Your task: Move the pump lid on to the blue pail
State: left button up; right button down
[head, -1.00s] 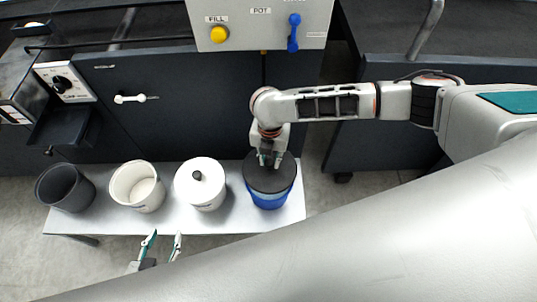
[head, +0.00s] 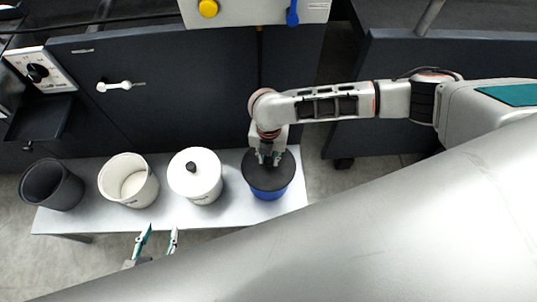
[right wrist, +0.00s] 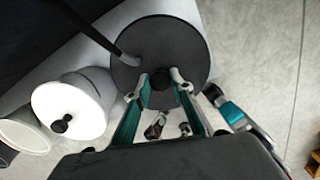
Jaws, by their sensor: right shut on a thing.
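The pump lid, a dark round disc (head: 268,176), lies over the top of the blue pail (head: 269,194) at the right end of the bench. It also fills the middle of the right wrist view (right wrist: 185,40). My right gripper (head: 268,158) is above the lid, shut on its small dark grip near the centre, partly hidden by the fingers (right wrist: 160,80). The lid hides the pail's rim, so I cannot tell whether it is fully seated. My left gripper (head: 158,238) is open and empty in front of the bench.
On the bench (head: 100,216) stand a white lidded pail with a black knob (head: 195,180), an open white pail (head: 128,184) and a dark pail (head: 52,187). The machine's dark panels (head: 190,90) rise behind.

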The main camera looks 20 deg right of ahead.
pick_arm(q)
jog(key=shift+s+f, duration=0.1)
jog(key=shift+s, duration=0.05)
pick_arm(e)
jog(key=c, duration=1.7)
grip_release()
pick_arm(q)
jog(key=shift+s+f, duration=0.2)
jog(key=shift+s, duration=0.05)
jog(key=shift+w, duration=0.1)
pick_arm(e)
notch_tip(320, 180, up, 12)
pick_arm(q)
jog(key=shift+r, duration=0.1)
